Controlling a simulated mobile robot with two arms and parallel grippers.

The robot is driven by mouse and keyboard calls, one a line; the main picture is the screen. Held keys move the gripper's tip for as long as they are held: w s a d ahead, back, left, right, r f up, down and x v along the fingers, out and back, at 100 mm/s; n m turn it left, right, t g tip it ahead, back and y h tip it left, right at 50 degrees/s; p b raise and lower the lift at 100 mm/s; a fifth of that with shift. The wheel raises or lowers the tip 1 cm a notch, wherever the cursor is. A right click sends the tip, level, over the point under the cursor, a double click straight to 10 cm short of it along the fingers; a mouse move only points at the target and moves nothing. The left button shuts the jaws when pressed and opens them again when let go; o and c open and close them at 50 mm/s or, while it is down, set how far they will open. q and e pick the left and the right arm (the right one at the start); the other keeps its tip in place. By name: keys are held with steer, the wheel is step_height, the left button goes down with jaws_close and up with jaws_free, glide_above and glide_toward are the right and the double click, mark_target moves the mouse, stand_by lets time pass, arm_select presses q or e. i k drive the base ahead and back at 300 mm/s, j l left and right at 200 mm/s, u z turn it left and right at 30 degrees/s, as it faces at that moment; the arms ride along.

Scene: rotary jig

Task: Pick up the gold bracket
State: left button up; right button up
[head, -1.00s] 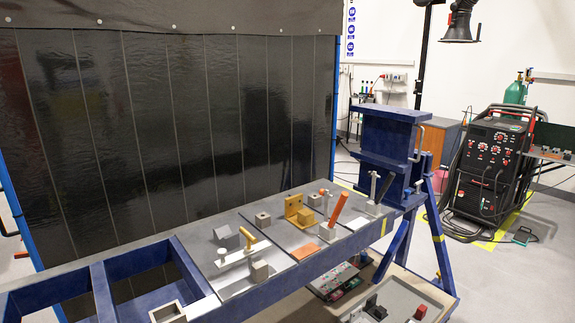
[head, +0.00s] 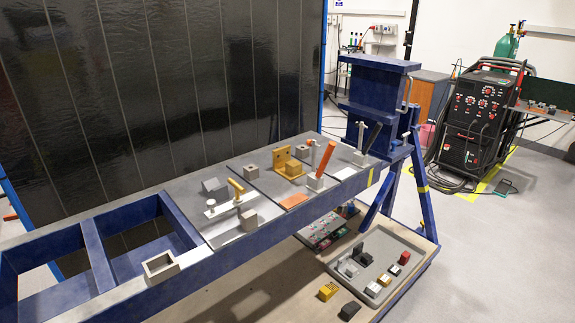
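The gold bracket (head: 282,157) stands on the grey top of the blue jig table (head: 218,222), near its middle. It has an upright plate with a hole. A gold block (head: 293,169) sits against its front. An orange-handled clamp (head: 321,164) stands just to its right and a grey block (head: 252,173) to its left. Neither of my grippers shows in the head view.
A yellow-handled clamp (head: 235,188) and grey blocks stand left of the bracket. A tall blue end post (head: 376,95) rises at the table's right end. A lower shelf holds a grey tray (head: 408,255) with small parts. Open floor lies to the right.

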mark_target(283, 164)
steer(key=u, duration=0.6)
steer(key=l+u, duration=1.25)
steer(key=u, duration=0.2)
